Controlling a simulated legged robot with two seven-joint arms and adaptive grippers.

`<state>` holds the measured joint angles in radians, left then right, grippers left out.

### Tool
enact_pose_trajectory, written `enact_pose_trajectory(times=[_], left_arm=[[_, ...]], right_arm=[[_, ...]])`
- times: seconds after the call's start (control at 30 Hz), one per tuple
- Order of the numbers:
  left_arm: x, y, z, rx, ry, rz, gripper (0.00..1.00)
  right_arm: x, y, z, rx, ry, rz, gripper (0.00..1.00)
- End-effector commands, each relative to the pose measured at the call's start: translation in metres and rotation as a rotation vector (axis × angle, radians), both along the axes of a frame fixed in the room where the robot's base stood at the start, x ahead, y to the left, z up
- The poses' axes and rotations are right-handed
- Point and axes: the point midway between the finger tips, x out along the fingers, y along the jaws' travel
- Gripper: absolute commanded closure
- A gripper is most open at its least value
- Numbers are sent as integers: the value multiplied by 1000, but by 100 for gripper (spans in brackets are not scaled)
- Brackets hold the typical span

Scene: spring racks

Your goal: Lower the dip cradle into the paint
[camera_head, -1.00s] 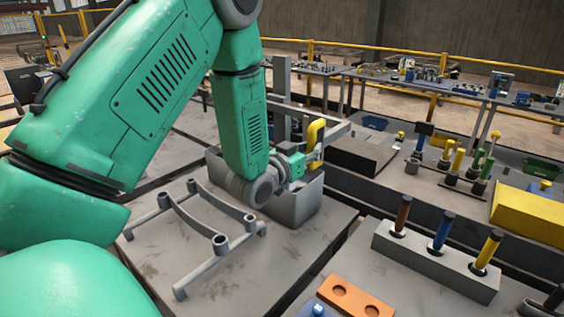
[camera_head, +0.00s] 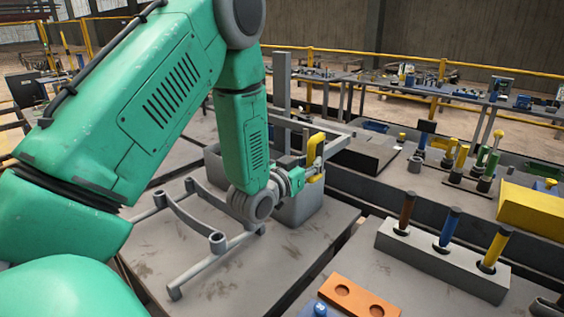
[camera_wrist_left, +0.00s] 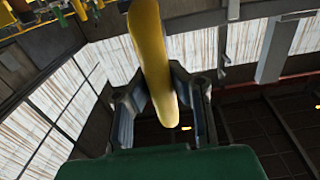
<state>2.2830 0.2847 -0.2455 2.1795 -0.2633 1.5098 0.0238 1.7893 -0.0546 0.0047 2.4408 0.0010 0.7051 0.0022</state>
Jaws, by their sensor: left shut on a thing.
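A yellow upright handle (camera_head: 315,150), which looks like the dip cradle's grip, stands at the right end of the grey tank (camera_head: 300,211). My left gripper (camera_head: 308,178) is shut on this handle from the left, low over the tank. In the left wrist view the yellow handle (camera_wrist_left: 152,55) runs between the two dark fingers (camera_wrist_left: 165,100). The cradle's lower part and any paint are hidden behind my left forearm and the tank wall. My right gripper is not in view.
A grey post (camera_head: 283,80) rises behind the tank. A tubular grey rack (camera_head: 200,225) lies in front of it to the left. A grey block (camera_head: 440,265) with brown, blue and yellow handles and an orange block (camera_head: 358,296) with holes are at right.

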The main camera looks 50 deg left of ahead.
Motion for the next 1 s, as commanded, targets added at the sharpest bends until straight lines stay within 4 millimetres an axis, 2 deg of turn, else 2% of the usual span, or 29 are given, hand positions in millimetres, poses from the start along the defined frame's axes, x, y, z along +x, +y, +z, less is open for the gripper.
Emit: enact_pose_trajectory(times=[0.03, 1.0], left_arm=[[-2, 1, -8, -1, 9, 3, 100], [-2, 1, -67, -2, 9, 3, 100]], right_arm=[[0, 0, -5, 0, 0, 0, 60], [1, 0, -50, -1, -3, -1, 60]])
